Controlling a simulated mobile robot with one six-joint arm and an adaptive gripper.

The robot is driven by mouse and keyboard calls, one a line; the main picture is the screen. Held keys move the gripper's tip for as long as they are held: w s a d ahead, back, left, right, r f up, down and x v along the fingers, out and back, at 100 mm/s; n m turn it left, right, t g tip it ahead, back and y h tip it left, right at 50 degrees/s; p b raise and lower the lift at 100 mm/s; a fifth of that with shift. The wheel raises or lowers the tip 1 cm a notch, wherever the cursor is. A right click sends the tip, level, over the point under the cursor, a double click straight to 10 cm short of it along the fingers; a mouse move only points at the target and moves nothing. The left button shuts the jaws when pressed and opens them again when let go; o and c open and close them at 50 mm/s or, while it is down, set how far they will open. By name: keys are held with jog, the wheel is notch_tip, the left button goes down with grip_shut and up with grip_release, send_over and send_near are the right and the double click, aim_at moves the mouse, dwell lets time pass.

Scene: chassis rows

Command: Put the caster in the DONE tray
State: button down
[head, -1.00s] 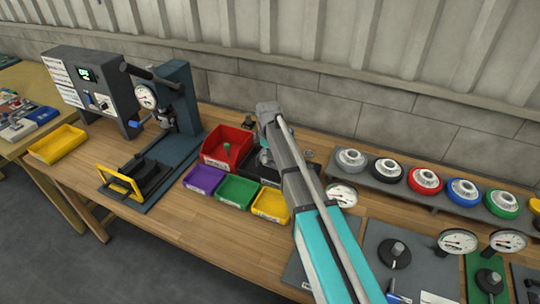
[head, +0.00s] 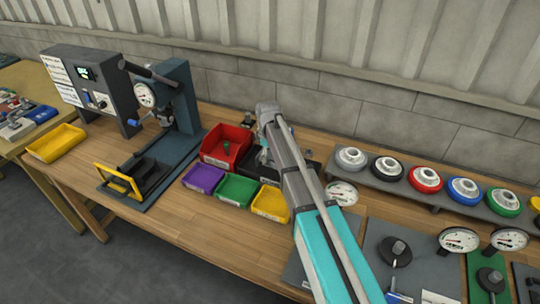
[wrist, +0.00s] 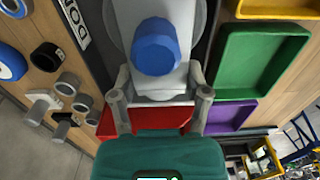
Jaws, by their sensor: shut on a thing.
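The caster (wrist: 156,47), a light grey part with a blue round piece, is between the fingers of my gripper (wrist: 160,78) in the wrist view. The fingers are shut on its grey part. The DONE tray (wrist: 75,20) is dark with a white label and shows at the upper left of the wrist view, only partly in frame. In the head view a dark tray (head: 311,167) stands on the bench beyond my arm, which hides much of it. My gripper and the caster are largely hidden there.
A red bin (head: 220,148) stands left of the dark tray. Purple (head: 203,180), green (head: 238,190) and yellow (head: 271,203) bins line up in front. A press (head: 180,110) stands at left. A shelf with several coloured wheels (head: 425,178) is at right.

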aim_at(268, 162)
jog(key=shift+f+b, duration=2.6)
dwell(1.7)
grip_release()
jog(key=shift+r, duration=0.1)
dwell(0.6)
